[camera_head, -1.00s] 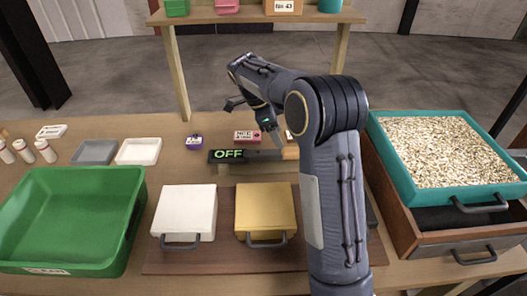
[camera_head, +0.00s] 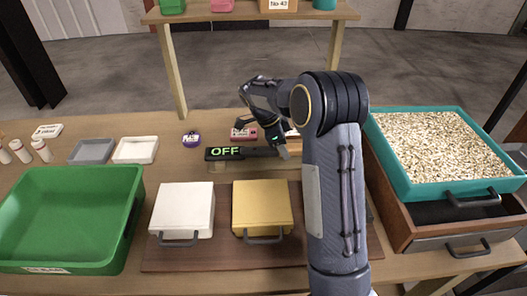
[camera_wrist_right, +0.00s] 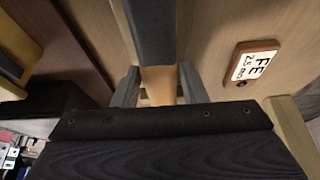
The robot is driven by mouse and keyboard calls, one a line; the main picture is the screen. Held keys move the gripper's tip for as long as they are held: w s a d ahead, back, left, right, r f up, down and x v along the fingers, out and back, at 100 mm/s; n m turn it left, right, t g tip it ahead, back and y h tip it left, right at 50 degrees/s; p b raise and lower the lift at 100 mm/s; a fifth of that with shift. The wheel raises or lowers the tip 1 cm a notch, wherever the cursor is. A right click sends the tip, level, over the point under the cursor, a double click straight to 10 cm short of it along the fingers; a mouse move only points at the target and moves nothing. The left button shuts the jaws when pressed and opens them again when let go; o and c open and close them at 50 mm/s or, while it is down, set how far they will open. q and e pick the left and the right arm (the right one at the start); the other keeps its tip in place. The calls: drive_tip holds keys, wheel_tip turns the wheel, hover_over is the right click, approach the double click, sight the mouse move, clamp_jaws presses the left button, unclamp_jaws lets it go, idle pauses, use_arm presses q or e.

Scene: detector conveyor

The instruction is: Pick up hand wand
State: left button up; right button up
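The hand wand (camera_head: 228,153) is a dark bar with a green "OFF" display, lying across a low wooden support in the head view. Its right end is partly hidden by my right arm. In the right wrist view, the wand's dark body (camera_wrist_right: 152,30) runs down into a tan handle (camera_wrist_right: 158,84). My right gripper (camera_head: 264,139) is over the wand's right part. Its fingers (camera_wrist_right: 158,90) stand apart on either side of the tan handle, with no clear grip on it. My left gripper is not in view.
A white-lidded box (camera_head: 184,209) and a yellow-lidded box (camera_head: 262,207) stand in front of the wand. A red box (camera_head: 243,133) and a purple item (camera_head: 192,139) lie behind it. A green bin (camera_head: 65,185) is left; a teal tray (camera_head: 402,178) of pellets is right.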

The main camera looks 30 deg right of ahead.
clamp_jaws()
drive_tip(key=shift+r, duration=0.15)
drive_tip(key=shift+r, duration=0.2)
wheel_tip(320, 180, up, 2)
drive_tip(key=shift+r, duration=0.1)
drive_tip(key=s+a+r+b, duration=0.2)
drive_tip(key=s+a+r, duration=0.6)
drive_tip(key=s+r, duration=0.2)
drive_tip(key=shift+s+a, duration=0.4)
drive_tip(key=shift+s, duration=0.05)
drive_tip(key=shift+r, duration=0.1)
